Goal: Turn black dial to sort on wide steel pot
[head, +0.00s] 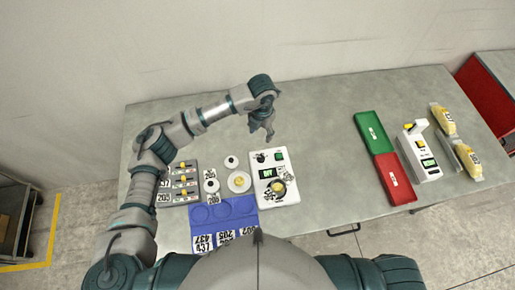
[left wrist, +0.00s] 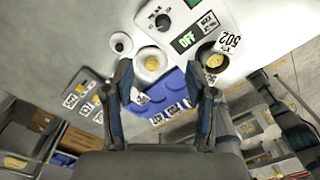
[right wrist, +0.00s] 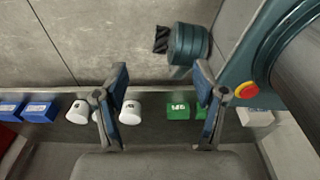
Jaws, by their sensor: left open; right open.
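A white scale unit (head: 272,176) stands on the table with a black dial (head: 261,158) and a display reading OFF. The left wrist view shows the dial (left wrist: 163,22) with its pointer. A wide steel pot (left wrist: 206,50) with yellow contents sits on the unit; a tag 502 is beside it. My left gripper (head: 262,132) is open and empty above the table, behind the unit in the head view; its fingers also show in the left wrist view (left wrist: 160,80). My right gripper (right wrist: 155,85) is open and empty in the right wrist view, away from these objects.
A white dish (head: 239,190) and small white pots (head: 211,186) stand left of the unit. A blue tray (head: 240,208) lies in front, a slider panel (head: 180,193) at left. Green (head: 371,131) and red (head: 394,178) trays lie right; the table between is clear.

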